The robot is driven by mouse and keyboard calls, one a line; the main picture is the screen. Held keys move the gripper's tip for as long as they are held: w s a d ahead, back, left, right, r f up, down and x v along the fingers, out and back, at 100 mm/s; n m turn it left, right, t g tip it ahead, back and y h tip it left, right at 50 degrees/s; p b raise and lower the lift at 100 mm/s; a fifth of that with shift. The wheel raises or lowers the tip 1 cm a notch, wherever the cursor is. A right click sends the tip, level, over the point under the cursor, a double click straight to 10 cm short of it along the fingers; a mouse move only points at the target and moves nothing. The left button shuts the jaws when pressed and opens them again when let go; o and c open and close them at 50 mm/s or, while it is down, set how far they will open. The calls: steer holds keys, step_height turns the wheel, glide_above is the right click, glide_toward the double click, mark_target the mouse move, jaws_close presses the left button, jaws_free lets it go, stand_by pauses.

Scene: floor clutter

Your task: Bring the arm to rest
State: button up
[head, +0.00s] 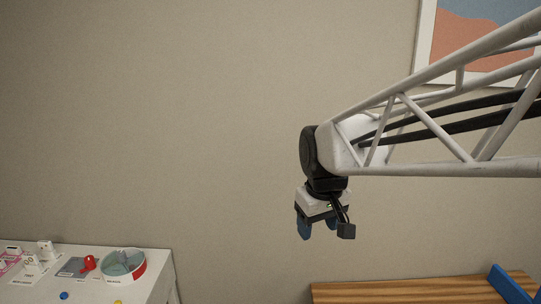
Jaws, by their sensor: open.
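My gripper (318,229) hangs from the end of my arm, right of the middle of the head view. Its blue fingers point downward and are open, with nothing between them. It is in the air in front of the wall, above the level of a wooden surface (400,292). My arm reaches in from the right edge, roughly level.
A white table (150,270) at the lower left bears a round dish with a red side (124,264), a red object (89,263) and small white items. A blue object (508,284) stands at the lower right. A framed picture (480,40) hangs behind my arm.

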steer(key=s+d+f+m, duration=0.2)
steer(key=s+d+f, duration=0.1)
steer(key=s, duration=0.6)
steer(key=s+d+f+m, duration=0.2)
steer(key=s+d, duration=0.3)
steer(key=s, duration=0.4)
steer(key=shift+s+d+f+m+t, duration=0.15)
steer(key=shift+d+f+m+t, duration=0.15)
steer(key=shift+f+m, duration=0.15)
